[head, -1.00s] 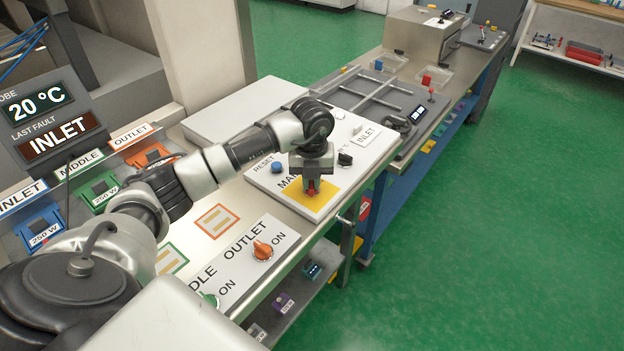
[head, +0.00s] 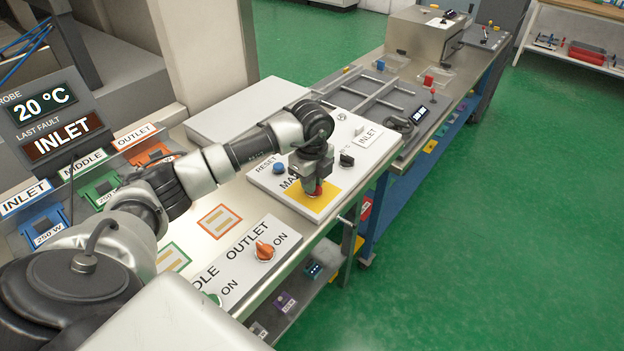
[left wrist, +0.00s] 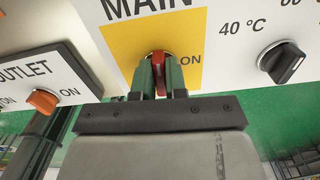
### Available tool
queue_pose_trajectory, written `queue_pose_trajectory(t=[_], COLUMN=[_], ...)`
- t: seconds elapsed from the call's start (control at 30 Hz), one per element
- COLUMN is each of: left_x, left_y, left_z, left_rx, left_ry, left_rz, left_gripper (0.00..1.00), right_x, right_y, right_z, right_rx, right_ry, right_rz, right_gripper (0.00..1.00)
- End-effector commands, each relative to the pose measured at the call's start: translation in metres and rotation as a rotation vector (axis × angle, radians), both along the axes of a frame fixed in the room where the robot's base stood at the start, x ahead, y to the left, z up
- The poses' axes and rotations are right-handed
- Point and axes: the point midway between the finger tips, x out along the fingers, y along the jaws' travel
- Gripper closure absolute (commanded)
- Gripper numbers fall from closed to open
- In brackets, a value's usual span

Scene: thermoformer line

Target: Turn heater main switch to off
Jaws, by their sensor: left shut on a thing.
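The heater main switch is a red knob (left wrist: 158,72) on a yellow plate (left wrist: 120,44) under the word MAIN, with ON printed to its right in the left wrist view. In the head view the yellow plate (head: 327,200) lies on the white panel, and the red knob shows just below my gripper. My left gripper (head: 313,190) points down at the knob. In the left wrist view its fingers (left wrist: 158,68) are shut on the red knob, one on each side. The OFF label is not visible. My right gripper is not in view.
A blue reset button (head: 279,168) and a black temperature knob (head: 346,160) sit on the same panel. An orange OUTLET knob (head: 264,250) is on a nearer plate. A display (head: 52,115) reads 20 °C and INLET. Green floor is clear at right.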

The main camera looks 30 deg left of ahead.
Motion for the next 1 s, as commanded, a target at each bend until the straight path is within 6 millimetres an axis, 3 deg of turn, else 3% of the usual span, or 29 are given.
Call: queue_pose_trajectory(t=[0.73,0.77,0.9,1.0], left_x=[0.0005,0.0005,0.0004,0.0001], left_y=[0.0014,0.0014,0.0012,0.0009], left_z=[0.0014,0.0014,0.0011,0.0008], left_rx=[0.002,0.002,0.003,0.002], left_ry=[-0.004,-0.004,-0.003,-0.002], left_rz=[0.095,0.095,0.093,0.092], left_gripper=[1.0,0.86,0.64,0.62], right_x=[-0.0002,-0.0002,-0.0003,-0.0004], right_y=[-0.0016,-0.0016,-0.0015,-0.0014], right_z=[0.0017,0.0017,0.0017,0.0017], right_rx=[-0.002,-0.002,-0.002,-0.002], right_ry=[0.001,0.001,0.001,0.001], right_rz=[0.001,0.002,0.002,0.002], right_gripper=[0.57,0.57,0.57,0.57])
